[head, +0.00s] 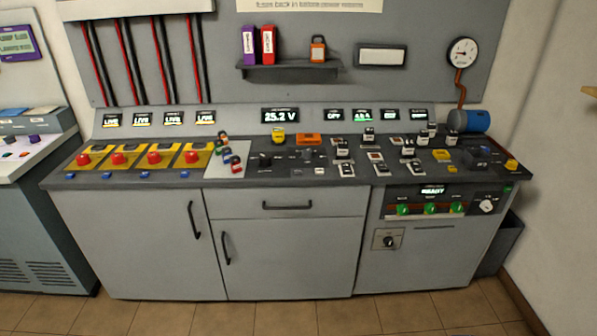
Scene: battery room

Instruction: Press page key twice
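A grey console (275,245) with a dark sloping top stands across the room. Its top carries many small controls; their labels are too small to read, so I cannot tell which one is the page key. Small blue keys (115,174) sit along the front edge at the left. White and dark switches (346,169) stand in the middle and right. A display (287,117) on the back panel reads 25.2 V. Neither of my grippers is in view.
Several red knobs on yellow plates (154,157) fill the console's left side. A blue cylinder (470,121) and a gauge (462,52) are at the right. A shelf (290,73) holds two binders and an orange item. The tiled floor (300,318) in front is clear.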

